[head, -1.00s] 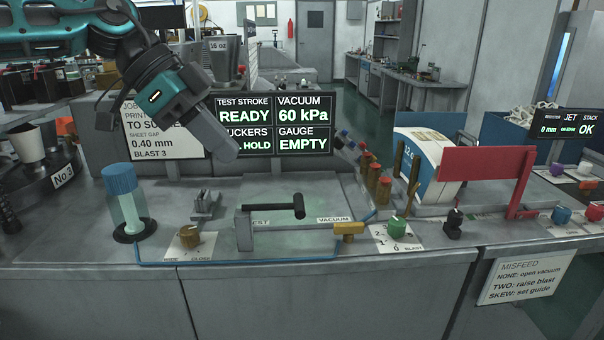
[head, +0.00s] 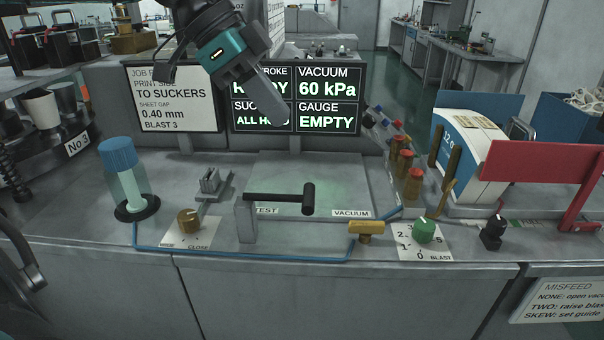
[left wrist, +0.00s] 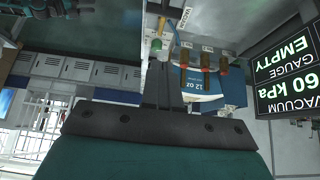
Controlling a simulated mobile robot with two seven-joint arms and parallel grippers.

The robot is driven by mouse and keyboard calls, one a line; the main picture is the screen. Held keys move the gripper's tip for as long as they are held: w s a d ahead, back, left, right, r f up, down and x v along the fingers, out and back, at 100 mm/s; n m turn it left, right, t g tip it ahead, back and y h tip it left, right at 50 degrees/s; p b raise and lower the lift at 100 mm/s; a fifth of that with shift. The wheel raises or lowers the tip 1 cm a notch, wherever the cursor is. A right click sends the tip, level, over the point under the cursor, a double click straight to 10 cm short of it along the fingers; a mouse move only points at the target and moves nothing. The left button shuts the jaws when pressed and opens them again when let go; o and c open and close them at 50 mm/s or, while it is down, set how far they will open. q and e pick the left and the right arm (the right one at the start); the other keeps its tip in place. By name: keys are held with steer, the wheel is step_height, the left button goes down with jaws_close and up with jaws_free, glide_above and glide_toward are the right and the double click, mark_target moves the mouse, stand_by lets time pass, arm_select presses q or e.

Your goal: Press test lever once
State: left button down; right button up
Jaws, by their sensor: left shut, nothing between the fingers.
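The test lever (head: 280,197) is a black horizontal bar with a thicker round grip at its right end, carried by a grey post beside the TEST label. It stands over a pale plate on the machine's top. My left gripper (head: 270,111) is shut and empty, in front of the status screen and above and behind the lever, apart from it. In the left wrist view my gripper's dark base (left wrist: 160,125) fills the lower middle; I cannot make out the lever there. My right gripper does not show.
The status screen (head: 328,90) reads 60 kPa and EMPTY, partly covered by my gripper. A brass knob (head: 188,221), yellow valve (head: 366,230) and green knob (head: 424,230) flank the lever. A blue-capped jar (head: 122,180) stands left. A red bar (head: 535,160) stands right.

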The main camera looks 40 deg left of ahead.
arm_select(q)
glide_above(307, 193)
step_height(307, 193, down, 8)
steer(key=shift+r, duration=0.2)
steer(key=shift+s+a+f, duration=0.15)
steer(key=shift+a+f, duration=0.05)
steer(key=shift+f, duration=0.7)
steer(key=shift+s+a+f, duration=0.1)
steer(key=shift+a+f, duration=0.05)
steer(key=shift+f, duration=0.7)
steer(key=shift+a, duration=0.1)
